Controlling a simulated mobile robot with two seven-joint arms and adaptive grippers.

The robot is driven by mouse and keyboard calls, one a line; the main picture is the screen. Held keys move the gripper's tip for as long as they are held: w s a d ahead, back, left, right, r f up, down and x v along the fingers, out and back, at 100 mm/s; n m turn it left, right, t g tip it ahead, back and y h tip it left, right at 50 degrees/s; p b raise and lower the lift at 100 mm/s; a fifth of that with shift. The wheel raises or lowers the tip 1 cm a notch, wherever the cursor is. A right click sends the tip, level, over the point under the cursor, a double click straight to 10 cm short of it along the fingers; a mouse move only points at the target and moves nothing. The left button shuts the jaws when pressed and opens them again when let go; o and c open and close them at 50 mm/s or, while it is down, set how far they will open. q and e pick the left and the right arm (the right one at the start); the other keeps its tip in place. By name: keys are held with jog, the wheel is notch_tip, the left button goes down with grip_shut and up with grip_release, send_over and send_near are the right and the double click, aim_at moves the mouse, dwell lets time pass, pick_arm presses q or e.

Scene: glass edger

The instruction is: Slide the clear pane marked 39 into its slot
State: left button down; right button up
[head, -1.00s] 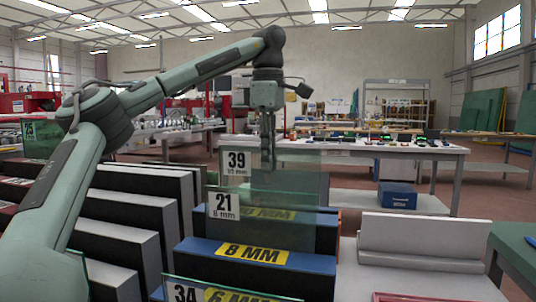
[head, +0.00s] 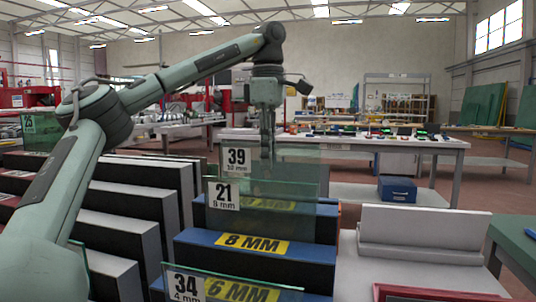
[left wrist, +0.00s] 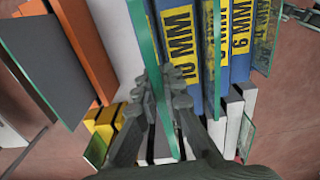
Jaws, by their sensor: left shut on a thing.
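The clear pane marked 39 (head: 300,166) is upright, with its white label at its left end in the head view. My left gripper (head: 267,168) is shut on its top edge from above. In the left wrist view the fingers (left wrist: 165,85) close around the pane's green edge (left wrist: 143,50). The pane stands beside the 10 MM step of the blue rack (left wrist: 178,60), on its far side in the head view. Its bottom edge is hidden behind pane 21, so I cannot tell whether it is in a slot. My right gripper is out of view.
Pane 21 (head: 305,190) stands in front of pane 39, by the 8 MM label (head: 252,244). Pane 34 (head: 187,284) is nearer, by the 6 MM label. Black-and-white stepped racks (head: 125,200) stand left; a light grey block (head: 410,222) stands right.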

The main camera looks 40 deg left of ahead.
pick_arm(q)
jog(key=shift+f, duration=0.25)
dwell(0.3)
jog(key=c, duration=1.6)
grip_release()
jog(key=shift+f, duration=0.15)
notch_tip(320, 180, up, 12)
jog(key=shift+s+d+r, duration=0.1)
jog(key=shift+s+r, duration=0.05)
